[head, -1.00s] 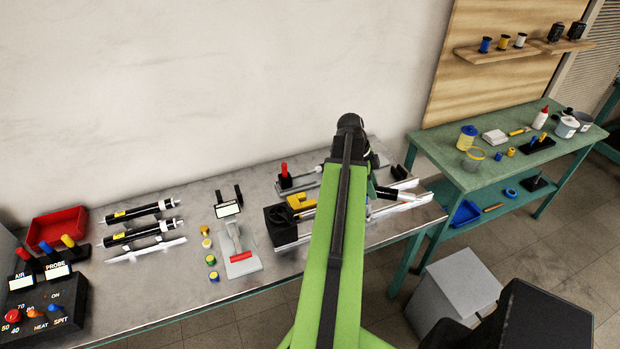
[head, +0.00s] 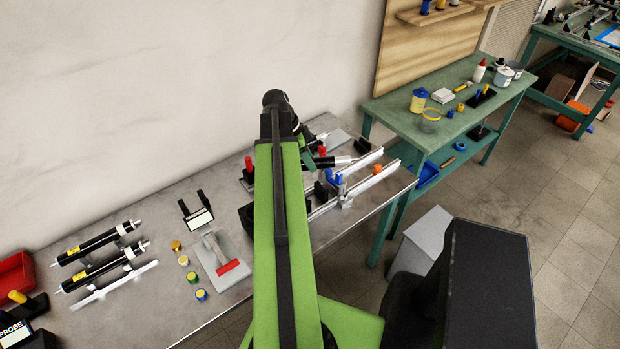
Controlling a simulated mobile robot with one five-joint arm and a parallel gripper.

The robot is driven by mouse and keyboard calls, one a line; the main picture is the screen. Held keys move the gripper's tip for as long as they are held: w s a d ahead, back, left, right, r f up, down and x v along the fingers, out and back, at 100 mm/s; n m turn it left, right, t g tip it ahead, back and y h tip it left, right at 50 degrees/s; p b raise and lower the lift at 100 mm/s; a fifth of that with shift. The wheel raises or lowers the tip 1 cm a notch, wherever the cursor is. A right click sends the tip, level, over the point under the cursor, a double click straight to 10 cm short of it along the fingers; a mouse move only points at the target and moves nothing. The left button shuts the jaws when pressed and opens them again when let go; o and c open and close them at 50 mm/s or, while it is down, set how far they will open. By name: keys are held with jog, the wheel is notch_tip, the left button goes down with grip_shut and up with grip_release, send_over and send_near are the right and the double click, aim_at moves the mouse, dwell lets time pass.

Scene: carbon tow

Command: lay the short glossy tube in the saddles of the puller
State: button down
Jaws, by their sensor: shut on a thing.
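My gripper (head: 309,158) is partly hidden behind my own green arm and is shut on a short black tube (head: 326,162) with a pale end pointing right. The tube lies roughly level across the picture, over the puller (head: 355,189) on the right part of the grey bench. The puller has long pale rails, a carriage with blue knobs (head: 340,181), and black saddle-like blocks, one (head: 362,146) at the back and one (head: 322,190) nearer. The tube looks apart from these blocks, but its height above the rails cannot be told. My arm hides the puller's left part.
Two longer black tubes (head: 92,243) with yellow labels lie at the left of the bench. Several small coloured spools (head: 193,277) and a plate with a red handle (head: 228,266) lie mid-bench. A green table (head: 440,125) stands at the right, with a grey bin (head: 420,241) below.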

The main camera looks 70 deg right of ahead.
notch_tip(320, 180, down, 7)
jog(key=n+g+b, duration=0.2)
jog(key=n+b, duration=0.4)
jog(key=b, duration=0.1)
jog(key=shift+d+n, duration=0.3)
jog(key=shift+s+a, duration=0.15)
jog(key=f+b, duration=0.5)
jog(key=shift+d+f+b, duration=0.2)
jog(key=shift+f+b, duration=0.05)
jog(key=shift+b, duration=0.05)
jog(key=shift+f+b, duration=0.5)
jog(key=c, duration=0.9)
grip_release()
jog(key=shift+o, duration=0.2)
